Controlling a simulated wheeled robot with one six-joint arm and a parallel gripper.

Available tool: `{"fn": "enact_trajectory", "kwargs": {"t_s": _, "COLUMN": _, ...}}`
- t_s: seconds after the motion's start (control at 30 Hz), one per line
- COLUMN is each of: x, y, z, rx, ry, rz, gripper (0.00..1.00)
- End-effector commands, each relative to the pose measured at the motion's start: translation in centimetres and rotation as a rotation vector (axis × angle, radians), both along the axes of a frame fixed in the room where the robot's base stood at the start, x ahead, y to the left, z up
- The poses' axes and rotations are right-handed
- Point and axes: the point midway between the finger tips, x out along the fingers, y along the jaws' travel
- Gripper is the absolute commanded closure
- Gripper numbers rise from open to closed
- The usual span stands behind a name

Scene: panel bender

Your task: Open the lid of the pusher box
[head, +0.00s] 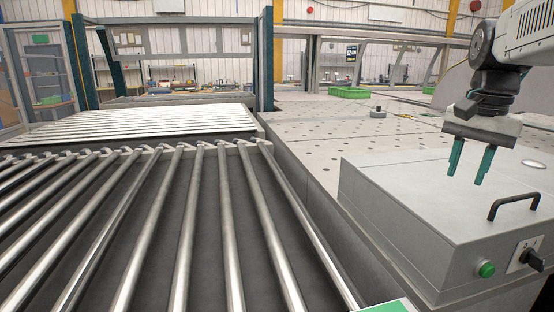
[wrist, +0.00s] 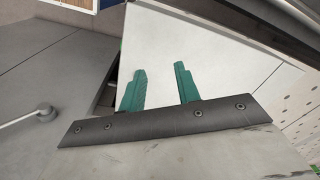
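The pusher box is a grey metal box at the lower right of the head view, and its flat lid (head: 420,190) looks shut. A black bar handle (head: 513,203) stands on the lid near its front right edge. My gripper (head: 467,182) has two green fingers, spread apart with nothing between them. It hangs above the lid, to the left of and behind the handle. In the wrist view the gripper (wrist: 162,80) is also open, over a pale flat surface. The handle cannot be made out in the wrist view.
A green button (head: 486,269) and a black rotary switch (head: 532,259) are on the box's front. A roller conveyor (head: 180,220) fills the left. A perforated table (head: 340,135) lies behind the box, with a green tray (head: 349,92) farther back.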

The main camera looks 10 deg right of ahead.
Motion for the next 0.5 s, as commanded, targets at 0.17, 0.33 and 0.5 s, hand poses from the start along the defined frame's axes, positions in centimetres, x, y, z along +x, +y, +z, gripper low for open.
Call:
{"fn": "enact_trajectory", "kwargs": {"t_s": 0.17, "x": -4.6, "y": 10.6, "z": -4.7, "rx": -0.039, "ry": -0.016, "rz": 0.462, "gripper": 0.68}}
{"fn": "enact_trajectory", "kwargs": {"t_s": 0.33, "x": -9.4, "y": 15.9, "z": -9.4, "rx": -0.070, "ry": -0.028, "rz": 0.808, "gripper": 0.68}}
{"fn": "enact_trajectory", "kwargs": {"t_s": 0.5, "x": -12.0, "y": 17.8, "z": -12.3, "rx": -0.085, "ry": -0.034, "rz": 0.990, "gripper": 0.76}}
